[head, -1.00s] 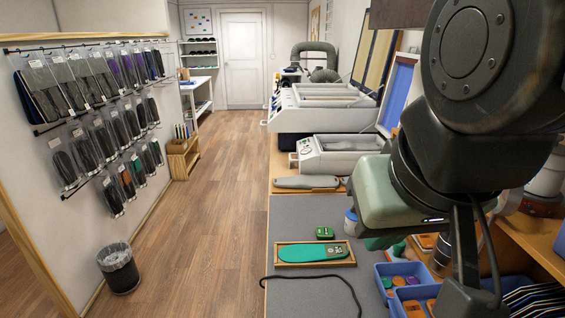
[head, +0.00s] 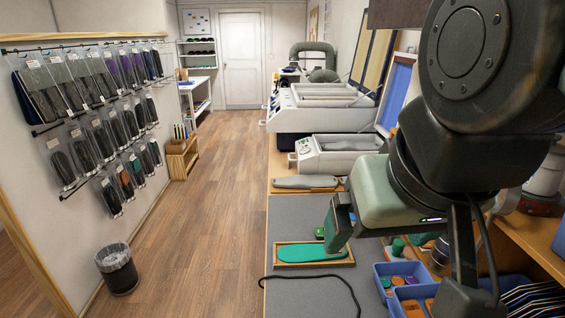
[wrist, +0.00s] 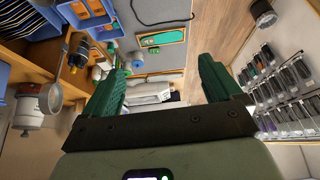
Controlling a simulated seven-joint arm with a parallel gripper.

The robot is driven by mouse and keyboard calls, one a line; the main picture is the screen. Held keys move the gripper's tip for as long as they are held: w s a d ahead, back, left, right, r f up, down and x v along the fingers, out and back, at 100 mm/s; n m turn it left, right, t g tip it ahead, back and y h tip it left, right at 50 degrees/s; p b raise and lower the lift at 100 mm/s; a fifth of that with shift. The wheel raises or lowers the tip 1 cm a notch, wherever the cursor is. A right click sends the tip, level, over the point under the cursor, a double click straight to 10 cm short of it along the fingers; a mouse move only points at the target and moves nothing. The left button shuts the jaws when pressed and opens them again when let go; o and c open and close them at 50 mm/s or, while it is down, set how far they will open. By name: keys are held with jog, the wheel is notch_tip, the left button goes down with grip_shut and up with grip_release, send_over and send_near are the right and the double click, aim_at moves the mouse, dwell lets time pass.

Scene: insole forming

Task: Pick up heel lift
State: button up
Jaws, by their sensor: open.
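I cannot tell for sure which piece is the heel lift. A green insole (head: 305,252) lies in a wooden tray (head: 283,265). My gripper (wrist: 158,62) is open and empty, above the bench. In the head view one green finger (head: 338,222) overlaps the tray's right end.
Blue bins (head: 376,284) with small pieces stand at the right edge of the mat. A black cord (head: 320,276) lies in front of the tray. A grey forming machine (head: 340,155) stands behind. The mat's front is mostly clear.

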jog(key=w+d+f, duration=0.1)
jog(key=w+f, duration=0.3)
jog(key=w, duration=1.1)
jog(key=w+d+f, duration=0.1)
jog(key=w+f, duration=0.2)
jog(key=w, duration=1.2)
jog(key=shift+m+g, duration=0.5)
jog(key=shift+m, duration=0.2)
jog(key=w+d+x, duration=0.1)
jog(key=x, duration=1.1)
jog(key=w+d+x, duration=0.1)
jog(key=d+x, duration=0.1)
jog(key=x, duration=1)
jog(key=w+d+r+x, duration=0.1)
jog(key=x, duration=1.1)
jog(key=shift+d+r, duration=0.1)
jog(key=shift+d, duration=0.1)
jog(key=shift+w+x, duration=0.2)
jog(key=shift+x, duration=2.6)
jog(key=shift+a+r, duration=0.1)
jog(key=shift+a, duration=0.05)
jog(key=shift+c, duration=0.3)
jog(key=c, duration=1.1)
jog(key=shift+o, duration=0.2)
